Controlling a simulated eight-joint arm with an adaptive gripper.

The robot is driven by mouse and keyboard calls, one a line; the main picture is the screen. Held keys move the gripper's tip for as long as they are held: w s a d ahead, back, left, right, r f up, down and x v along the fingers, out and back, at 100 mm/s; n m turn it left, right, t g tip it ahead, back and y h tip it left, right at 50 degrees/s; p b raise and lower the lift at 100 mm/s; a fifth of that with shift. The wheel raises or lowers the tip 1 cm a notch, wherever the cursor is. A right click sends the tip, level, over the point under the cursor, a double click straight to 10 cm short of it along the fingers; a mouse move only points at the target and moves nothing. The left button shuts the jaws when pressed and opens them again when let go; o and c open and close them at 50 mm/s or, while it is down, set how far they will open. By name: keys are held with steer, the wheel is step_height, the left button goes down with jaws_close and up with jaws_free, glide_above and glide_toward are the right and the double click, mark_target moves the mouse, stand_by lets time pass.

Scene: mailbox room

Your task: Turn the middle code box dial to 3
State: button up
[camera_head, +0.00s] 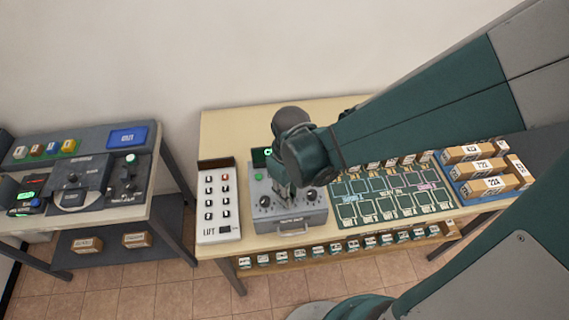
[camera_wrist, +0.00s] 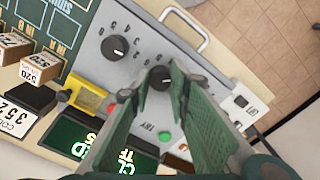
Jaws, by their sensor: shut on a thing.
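The grey code box (camera_head: 288,222) stands on the wooden table, with its numbered dials along the front. The black middle dial (camera_wrist: 160,77) sits between my fingertips in the wrist view; its numbers are mostly covered by the fingers. My gripper (camera_wrist: 158,84) is shut on this dial, pointing down at the box. In the head view my gripper (camera_head: 287,188) and wrist hide the middle dial. The left dial (camera_head: 265,203) and right dial (camera_head: 311,195) are visible on either side. I cannot read which number the middle dial points to.
The white lift panel (camera_head: 218,205) stands close on the left. A green card board (camera_head: 390,200) and a blue tray (camera_head: 455,187) of parcels lie to the right. A green button (camera_wrist: 165,136) and lit green display (camera_wrist: 130,160) are behind the dials.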

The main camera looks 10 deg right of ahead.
steer(key=shift+n, duration=0.5)
steer(key=o, duration=0.9)
steer(key=shift+r, duration=0.2)
step_height(320, 180, up, 12)
steer(key=shift+f, duration=0.2)
stand_by(0.6)
stand_by(0.6)
steer(key=s+d+r+m+t+b, duration=0.1)
steer(key=d+r+m+t+b, duration=0.1)
steer(key=d, duration=0.4)
steer(key=s+d+r+m+t+b, duration=0.1)
steer(key=d+r+m+t+b, duration=0.1)
steer(key=d+m+t, duration=0.3)
steer(key=shift+d+r+m, duration=0.5)
steer(key=shift+d+r, duration=0.05)
steer(key=shift+d, duration=0.45)
